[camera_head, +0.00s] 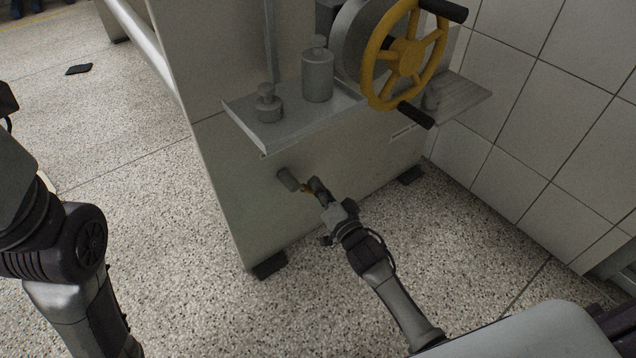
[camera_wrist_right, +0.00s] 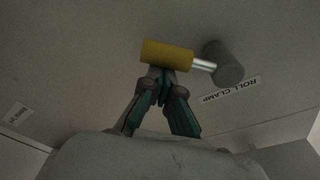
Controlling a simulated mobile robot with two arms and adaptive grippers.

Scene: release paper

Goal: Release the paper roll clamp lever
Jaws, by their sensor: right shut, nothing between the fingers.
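The roll clamp lever sits on the side panel of the grey machine, low under the shelf. In the right wrist view its yellow handle (camera_wrist_right: 167,54) joins a short silver rod (camera_wrist_right: 204,65) and a grey round hub (camera_wrist_right: 223,64), beside a "ROLL CLAMP" label (camera_wrist_right: 231,90). In the head view the grey hub (camera_head: 288,179) shows, with the yellow handle partly hidden by my gripper. My right gripper (camera_wrist_right: 162,84) is shut and empty, its fingertips at the edge of the yellow handle; I cannot tell whether they touch. My left arm is at the left; its gripper is out of view.
Above the lever, a shelf (camera_head: 248,133) bears two grey weight-like cylinders (camera_head: 317,76). A yellow handwheel (camera_head: 405,55) with black handles is at the upper right. A tiled wall (camera_head: 540,150) stands at the right. Speckled floor (camera_head: 180,220) is open at the left.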

